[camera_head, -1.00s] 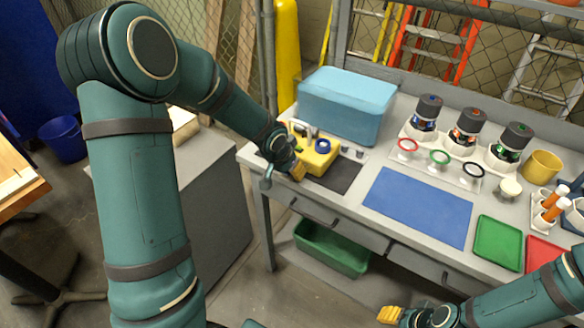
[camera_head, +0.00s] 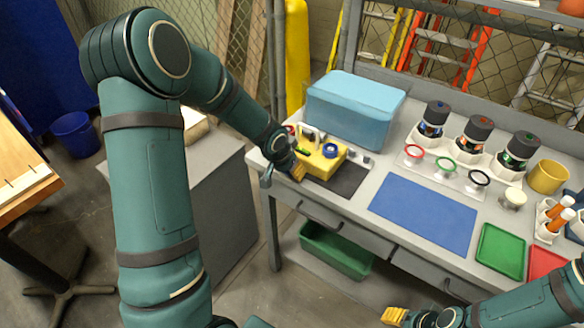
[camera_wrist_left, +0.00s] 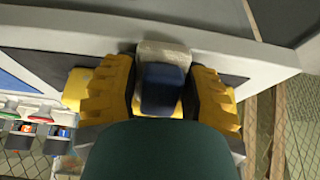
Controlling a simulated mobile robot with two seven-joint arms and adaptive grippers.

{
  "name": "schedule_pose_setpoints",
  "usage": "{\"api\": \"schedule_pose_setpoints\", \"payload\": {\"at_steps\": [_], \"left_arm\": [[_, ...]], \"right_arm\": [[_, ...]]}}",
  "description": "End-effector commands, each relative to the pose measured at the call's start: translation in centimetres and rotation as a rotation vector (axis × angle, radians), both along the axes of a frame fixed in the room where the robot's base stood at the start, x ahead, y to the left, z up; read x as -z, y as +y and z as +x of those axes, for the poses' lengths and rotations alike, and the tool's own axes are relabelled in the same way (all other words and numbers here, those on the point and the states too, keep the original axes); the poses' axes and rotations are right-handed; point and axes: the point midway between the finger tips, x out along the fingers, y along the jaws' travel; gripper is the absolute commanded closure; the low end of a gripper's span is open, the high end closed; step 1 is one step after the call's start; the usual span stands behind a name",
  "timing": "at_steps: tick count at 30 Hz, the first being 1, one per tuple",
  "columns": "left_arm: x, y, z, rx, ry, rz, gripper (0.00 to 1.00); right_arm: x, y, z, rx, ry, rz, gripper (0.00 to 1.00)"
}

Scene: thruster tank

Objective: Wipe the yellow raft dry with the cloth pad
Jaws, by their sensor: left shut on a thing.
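The yellow raft (camera_head: 328,158) sits on the dark mat at the left end of the bench, with a blue ring and small fittings on top. My left gripper (camera_head: 298,171) is at the raft's near left side. In the left wrist view my left gripper (camera_wrist_left: 163,75) is shut on the cloth pad, a pale grey block (camera_wrist_left: 163,50) with a blue grip. A yellow edge of the raft (camera_wrist_left: 73,88) shows behind the left finger. I cannot tell whether the pad touches the raft. My right gripper (camera_head: 395,315) is low in front of the bench, its opening unclear.
The dark mat (camera_head: 345,182) lies under the raft. A light blue box (camera_head: 355,110) stands behind it. A blue mat (camera_head: 423,211) lies to the right, bare. Coloured rings (camera_head: 445,163), dark-capped thrusters (camera_head: 475,137) and a green tray (camera_head: 500,250) are further right.

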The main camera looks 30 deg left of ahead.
Motion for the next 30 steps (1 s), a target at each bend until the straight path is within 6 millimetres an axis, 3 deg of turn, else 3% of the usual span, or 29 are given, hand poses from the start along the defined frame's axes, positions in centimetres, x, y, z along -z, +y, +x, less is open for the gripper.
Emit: {"api": "schedule_pose_setpoints", "payload": {"at_steps": [30], "left_arm": [[0.0,2.2,0.1,-0.001,-0.003,0.000,0.79]], "right_arm": [[-1.9,0.0,0.0,0.000,0.000,0.000,0.53]]}}
